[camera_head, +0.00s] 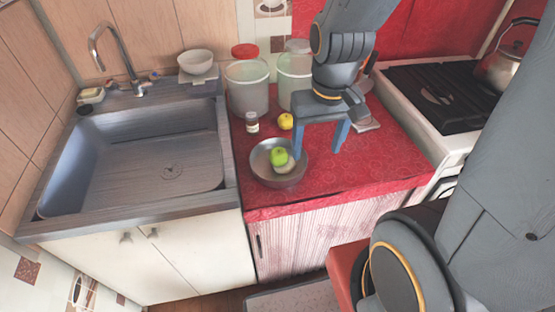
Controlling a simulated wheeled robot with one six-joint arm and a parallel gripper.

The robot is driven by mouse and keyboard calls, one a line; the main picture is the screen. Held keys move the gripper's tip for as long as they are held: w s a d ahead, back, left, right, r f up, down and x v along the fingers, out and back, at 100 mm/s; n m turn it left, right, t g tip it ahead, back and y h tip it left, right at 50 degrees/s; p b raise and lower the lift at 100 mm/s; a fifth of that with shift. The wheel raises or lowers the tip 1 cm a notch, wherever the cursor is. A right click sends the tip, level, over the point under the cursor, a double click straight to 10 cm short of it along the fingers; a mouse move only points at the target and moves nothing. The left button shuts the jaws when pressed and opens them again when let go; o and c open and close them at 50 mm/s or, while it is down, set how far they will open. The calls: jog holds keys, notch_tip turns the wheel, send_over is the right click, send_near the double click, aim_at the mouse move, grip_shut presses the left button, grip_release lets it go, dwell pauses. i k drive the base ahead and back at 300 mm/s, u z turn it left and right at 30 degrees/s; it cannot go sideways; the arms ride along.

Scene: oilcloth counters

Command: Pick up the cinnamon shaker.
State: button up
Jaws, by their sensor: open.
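A small shaker with a pale label and dark lower part (252,122), likely the cinnamon shaker, stands upright on the red oilcloth counter (375,165). It is in front of the left white canister; its label is too small to read. My gripper (319,149) is open, with its blue fingers pointing down over the counter. It is to the right of the shaker and apart from it, and nothing shows between the fingers.
A metal bowl (263,167) with a green apple (279,156) sits left of my gripper. A yellow fruit (285,121) lies right of the shaker. Canisters (248,90) stand behind. A sink (140,160) is left, a stove (440,97) right. The counter's front right is clear.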

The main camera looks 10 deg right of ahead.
aim_at(251, 120)
jog(key=z, duration=0.05)
jog(key=k, duration=0.5)
jog(key=u, duration=2.65)
jog(key=k, duration=0.4)
jog(key=z, duration=2.55)
jog(key=i, duration=0.5)
